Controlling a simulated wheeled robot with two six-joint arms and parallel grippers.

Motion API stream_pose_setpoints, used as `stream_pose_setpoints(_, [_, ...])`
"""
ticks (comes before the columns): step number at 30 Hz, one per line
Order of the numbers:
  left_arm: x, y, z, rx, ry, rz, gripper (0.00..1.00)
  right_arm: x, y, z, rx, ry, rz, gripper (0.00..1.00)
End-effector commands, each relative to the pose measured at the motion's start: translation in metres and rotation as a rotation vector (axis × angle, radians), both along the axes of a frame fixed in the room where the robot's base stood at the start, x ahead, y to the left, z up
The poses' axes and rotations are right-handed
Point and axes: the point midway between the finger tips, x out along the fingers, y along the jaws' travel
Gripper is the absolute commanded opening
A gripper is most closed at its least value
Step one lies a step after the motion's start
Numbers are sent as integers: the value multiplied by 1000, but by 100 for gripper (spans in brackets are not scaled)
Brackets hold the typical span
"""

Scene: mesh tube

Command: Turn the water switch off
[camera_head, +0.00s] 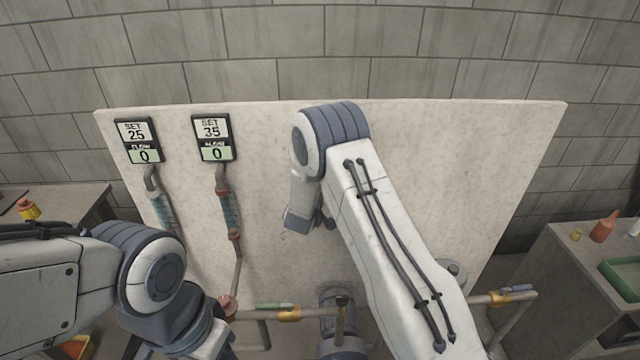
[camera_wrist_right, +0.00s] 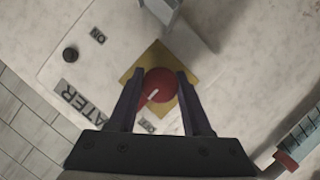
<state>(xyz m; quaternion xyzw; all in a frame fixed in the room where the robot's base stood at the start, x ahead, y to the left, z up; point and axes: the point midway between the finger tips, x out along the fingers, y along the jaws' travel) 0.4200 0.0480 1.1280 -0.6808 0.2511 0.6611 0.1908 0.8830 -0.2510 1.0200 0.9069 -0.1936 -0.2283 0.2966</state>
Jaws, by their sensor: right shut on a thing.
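The water switch is a round red knob (camera_wrist_right: 160,86) with a white pointer mark, on a yellow square plate (camera_wrist_right: 186,110). In the right wrist view the dark fingers of my right gripper (camera_wrist_right: 158,80) are shut on the knob, one on each side. The white mark points to the lower left of that picture. A small label (camera_wrist_right: 147,126) below it is partly hidden. An "ON" label (camera_wrist_right: 97,36) and a "WATER" label (camera_wrist_right: 80,99) are on the panel. In the head view my right arm hides the switch. My left gripper is out of frame.
A pale upright panel (camera_head: 440,160) carries two displays reading "SET 25" (camera_head: 138,140) and "SET 35" (camera_head: 213,138), both showing 0. Pipes run below them. A pump (camera_head: 335,315) stands low in front. Side tables flank the panel, the right one (camera_head: 570,265) holding a green tray.

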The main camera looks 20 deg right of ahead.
Motion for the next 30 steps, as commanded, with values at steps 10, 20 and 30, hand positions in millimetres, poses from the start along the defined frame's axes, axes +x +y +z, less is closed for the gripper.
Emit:
stream_pose_setpoints(10, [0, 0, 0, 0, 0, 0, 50, 1, 1, 0, -14, 3, 4, 0])
stream_pose_setpoints(20, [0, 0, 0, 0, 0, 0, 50, 0, 1, 0, -13, 2, 3, 79])
stream_pose_setpoints(30, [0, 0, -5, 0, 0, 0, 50, -9, 7, 3, -12, 1, 2, 79])
